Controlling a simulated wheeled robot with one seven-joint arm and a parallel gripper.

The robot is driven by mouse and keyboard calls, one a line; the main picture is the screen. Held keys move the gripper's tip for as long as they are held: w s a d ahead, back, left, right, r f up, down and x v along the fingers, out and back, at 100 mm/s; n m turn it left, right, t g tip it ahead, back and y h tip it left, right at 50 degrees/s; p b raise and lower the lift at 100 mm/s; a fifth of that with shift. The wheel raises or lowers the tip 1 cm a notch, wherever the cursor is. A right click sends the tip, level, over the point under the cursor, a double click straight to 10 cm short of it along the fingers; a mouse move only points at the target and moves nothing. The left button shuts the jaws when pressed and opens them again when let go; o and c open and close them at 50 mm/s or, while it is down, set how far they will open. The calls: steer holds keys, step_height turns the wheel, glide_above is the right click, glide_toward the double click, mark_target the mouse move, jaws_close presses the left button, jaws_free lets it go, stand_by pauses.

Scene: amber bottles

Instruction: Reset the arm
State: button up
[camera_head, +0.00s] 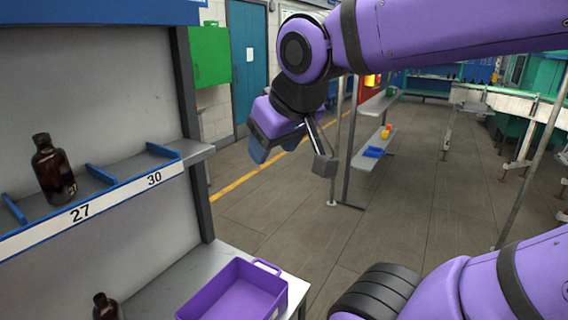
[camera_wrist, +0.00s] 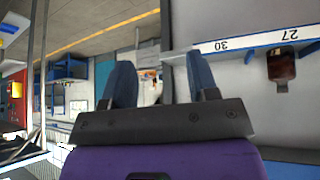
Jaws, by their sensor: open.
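My gripper (camera_wrist: 163,84) is open, with its two blue fingers apart and nothing between them in the wrist view. In the head view my gripper (camera_head: 290,160) hangs in the air to the right of the shelf unit, clear of it. An amber bottle (camera_head: 53,172) stands upright on the upper shelf by the label 27. It also shows in the wrist view (camera_wrist: 281,66) at the upper right. A second amber bottle (camera_head: 105,308) stands lower down and is cut off by the bottom edge of the head view.
A purple tray (camera_head: 237,290) sits on the lower surface at the bottom. Blue dividers (camera_head: 101,174) split the upper shelf (camera_head: 120,195), labelled 27 and 30. A rack (camera_head: 366,160) with small coloured bins stands behind my arm. The floor to the right is open.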

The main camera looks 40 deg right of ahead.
steer(key=shift+g+y, duration=0.5)
steer(key=shift+g, duration=0.3)
steer(key=s, duration=0.1)
steer(key=s+a+f, duration=0.1)
steer(key=s+f, duration=0.1)
steer(key=s, duration=0.1)
steer(key=shift+a, duration=0.2)
